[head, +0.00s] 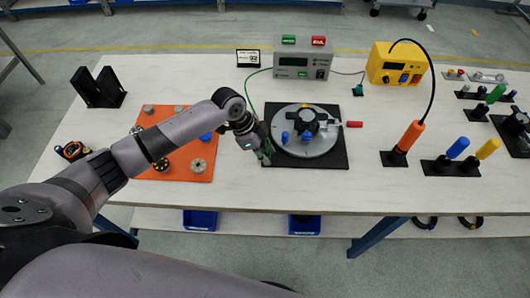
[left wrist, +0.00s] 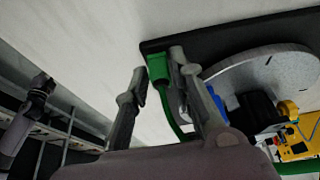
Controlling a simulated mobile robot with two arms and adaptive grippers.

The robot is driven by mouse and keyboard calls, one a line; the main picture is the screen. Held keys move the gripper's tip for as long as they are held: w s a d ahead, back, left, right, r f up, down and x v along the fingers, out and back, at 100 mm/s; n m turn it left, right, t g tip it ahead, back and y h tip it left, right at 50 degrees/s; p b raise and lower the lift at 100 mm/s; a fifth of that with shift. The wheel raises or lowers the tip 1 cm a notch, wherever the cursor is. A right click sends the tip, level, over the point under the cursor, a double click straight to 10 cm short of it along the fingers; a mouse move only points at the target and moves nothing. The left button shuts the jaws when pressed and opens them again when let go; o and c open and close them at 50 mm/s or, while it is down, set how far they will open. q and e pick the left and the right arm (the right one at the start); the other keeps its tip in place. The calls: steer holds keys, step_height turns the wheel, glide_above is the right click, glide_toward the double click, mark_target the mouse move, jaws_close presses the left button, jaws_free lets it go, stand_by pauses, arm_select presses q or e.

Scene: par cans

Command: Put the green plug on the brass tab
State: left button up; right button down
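My left gripper (head: 264,153) is over the left edge of the black mat (head: 338,160), beside the round grey plate (head: 325,148). Blue knobs (head: 285,137) sit nearby. A dark arm end in the left wrist view (left wrist: 40,88) may be my right gripper; its fingers are unclear.
A grey meter box (head: 302,62) and a yellow one (head: 396,66) stand behind the mat. A red-ended handle (head: 354,124) sticks out right of the plate. An orange probe (head: 408,137) stands further right. An orange board (head: 197,177) lies left, under my left arm.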

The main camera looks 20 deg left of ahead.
arm_select(q)
steer(key=o, duration=0.5)
steer(key=shift+o, duration=0.2)
steer(key=v, duration=1.2)
